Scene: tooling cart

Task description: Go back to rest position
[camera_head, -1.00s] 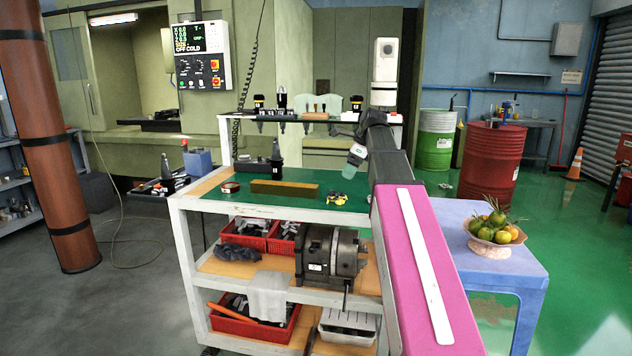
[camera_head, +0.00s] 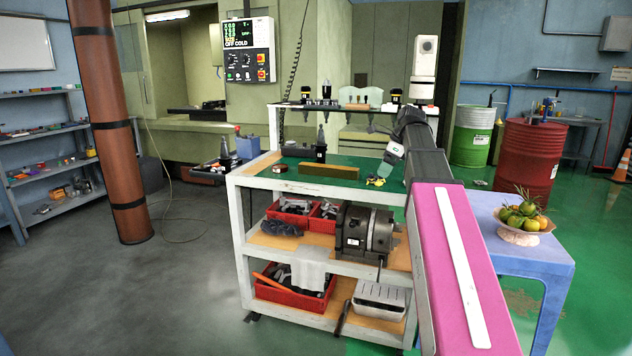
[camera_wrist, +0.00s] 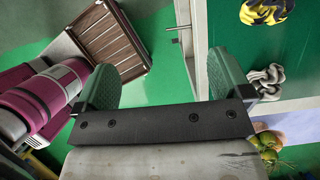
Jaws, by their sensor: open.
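My gripper (camera_wrist: 166,82) is open in the wrist view. Its two green fingers stand wide apart with nothing between them but the green floor. In the head view, my gripper (camera_head: 389,166) shows small and partly hidden by my arm, above the right end of the cart's green top (camera_head: 340,172). My pink arm reaches forward from the lower right, passing in front of the cart's right side.
The cart carries a brown block (camera_head: 313,190), black tool holders and yellow-black gloves (camera_head: 376,181). A blue table (camera_head: 545,258) with a fruit bowl (camera_head: 518,238) stands to the right. The floor at left is open.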

